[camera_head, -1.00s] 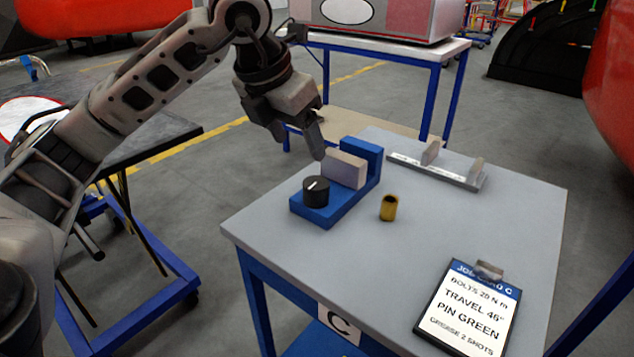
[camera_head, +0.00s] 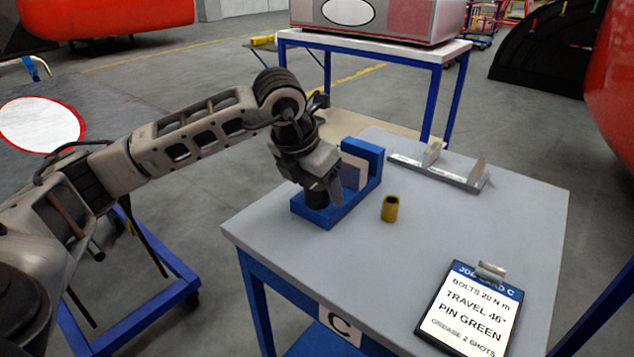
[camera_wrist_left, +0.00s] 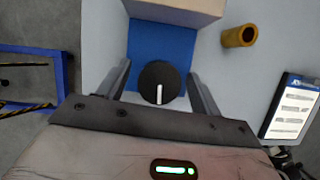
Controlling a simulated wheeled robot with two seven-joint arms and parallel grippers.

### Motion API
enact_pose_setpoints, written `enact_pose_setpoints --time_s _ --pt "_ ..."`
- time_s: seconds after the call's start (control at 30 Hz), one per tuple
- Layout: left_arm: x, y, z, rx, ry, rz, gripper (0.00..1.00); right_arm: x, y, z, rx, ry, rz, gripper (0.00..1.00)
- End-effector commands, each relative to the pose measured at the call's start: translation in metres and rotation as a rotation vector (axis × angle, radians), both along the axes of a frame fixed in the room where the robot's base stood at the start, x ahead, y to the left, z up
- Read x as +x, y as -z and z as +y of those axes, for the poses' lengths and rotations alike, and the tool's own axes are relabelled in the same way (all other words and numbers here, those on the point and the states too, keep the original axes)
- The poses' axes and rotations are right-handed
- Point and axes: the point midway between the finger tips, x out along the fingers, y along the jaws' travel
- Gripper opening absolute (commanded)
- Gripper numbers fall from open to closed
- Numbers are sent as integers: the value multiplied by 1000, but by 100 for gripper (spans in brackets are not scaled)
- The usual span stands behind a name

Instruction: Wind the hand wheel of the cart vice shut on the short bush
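The blue cart vice (camera_head: 349,205) stands on the grey cart top, with a pale jaw block (camera_head: 354,175) in front of its upright blue end. Whether anything sits between them is hidden. The black hand wheel (camera_wrist_left: 158,82) with a white mark shows in the wrist view, the mark towards my palm. My left gripper (camera_head: 325,196) is down over the wheel, pointing at the vice. Its fingers are open, one each side of the wheel, with visible gaps in the wrist view (camera_wrist_left: 160,78).
A grey rack with upright plates (camera_head: 440,172) lies at the cart's back. A job card on a clipboard (camera_head: 468,312) lies at the front right. The cart top (camera_head: 290,255) is clear in front of the vice. Another blue-framed table (camera_head: 380,42) stands behind.

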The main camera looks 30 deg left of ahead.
Motion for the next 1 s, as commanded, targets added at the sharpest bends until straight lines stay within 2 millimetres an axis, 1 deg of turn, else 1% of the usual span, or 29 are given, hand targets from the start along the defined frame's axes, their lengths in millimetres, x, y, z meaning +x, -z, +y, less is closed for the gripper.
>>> enact_pose_setpoints --time_s 0.03,0.07,0.1,0.13,0.17,0.3,0.43,0.57,0.8,0.83,0.9,1.0 --pt "0 0 0 0 0 0 54 1 0 0 0 0 -1 51" --pt "0 0 0 0 0 0 45 1 0 0 0 0 -2 51" --pt "0 0 0 0 0 0 34 2 -1 0 0 0 -3 51" --pt "0 0 0 0 0 0 26 2 -1 0 0 0 -4 51" --pt "0 0 0 0 0 0 20 2 -1 0 0 0 -5 51" --pt "0 0 0 0 10 1 20 3 -1 0 0 0 -8 51" --pt "0 2 1 0 87 2 20 3 4 0 2 0 -9 51" --pt "0 0 0 0 140 1 20 4 2 1 5 0 -13 51" --pt "0 -1 0 0 143 0 20 1 1 1 7 0 -10 51" --pt "0 -1 0 1 143 0 49 1 2 1 7 0 -8 51" --pt "0 -1 0 0 142 0 65 0 3 1 7 -1 -4 51" --pt "0 -1 0 0 141 0 65 -2 3 1 7 0 -1 51"
